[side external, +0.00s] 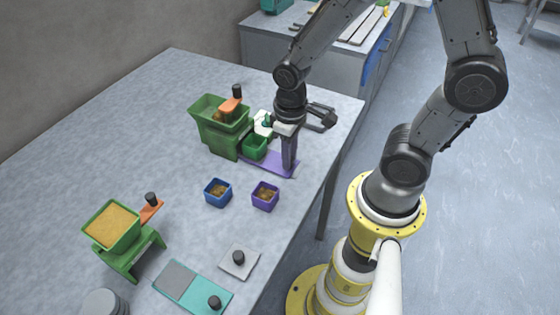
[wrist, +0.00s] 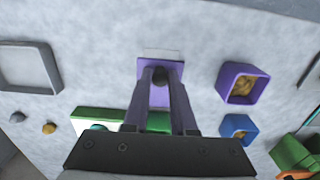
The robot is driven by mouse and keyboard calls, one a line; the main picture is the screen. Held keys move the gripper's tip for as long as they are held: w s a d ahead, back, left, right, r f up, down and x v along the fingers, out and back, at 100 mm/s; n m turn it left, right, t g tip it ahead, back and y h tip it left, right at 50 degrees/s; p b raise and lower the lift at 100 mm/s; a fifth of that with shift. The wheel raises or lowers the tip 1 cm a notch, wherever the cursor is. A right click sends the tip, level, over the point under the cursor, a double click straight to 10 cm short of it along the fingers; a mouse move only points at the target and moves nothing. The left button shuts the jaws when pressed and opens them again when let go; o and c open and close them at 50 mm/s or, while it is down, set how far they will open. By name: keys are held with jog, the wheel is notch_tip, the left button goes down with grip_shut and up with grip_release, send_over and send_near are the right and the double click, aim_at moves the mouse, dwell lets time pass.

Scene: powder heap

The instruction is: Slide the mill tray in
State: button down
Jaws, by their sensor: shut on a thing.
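A green mill (side external: 222,112) stands near the back of the table, with an orange slide (side external: 231,106) and black knob on top. The flat purple mill tray (side external: 270,162) sticks out from its foot toward the right, and a small green box (side external: 255,148) sits by the mill over the tray. My gripper (side external: 289,168) points down at the tray's outer end. In the wrist view, my gripper (wrist: 161,76) is shut on the dark knob of the purple tray (wrist: 154,97). Its fingers and palm hide part of the tray and the mill side.
A blue box (side external: 217,193) and a purple box (side external: 265,196) with brown powder stand in front. A green stand (side external: 112,228) full of powder is at the front left. A grey plate (side external: 239,261) and a teal plate (side external: 213,294) lie near the front edge. The table's left side is clear.

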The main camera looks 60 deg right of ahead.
aim_at(262, 145)
jog(key=shift+w+r, duration=0.15)
jog(key=shift+w, duration=3.55)
jog(key=c, duration=0.8)
grip_release()
jog(key=shift+c, duration=0.2)
jog(key=shift+o, duration=0.2)
jog(key=shift+s, duration=0.1)
jog(key=shift+r, duration=3.65)
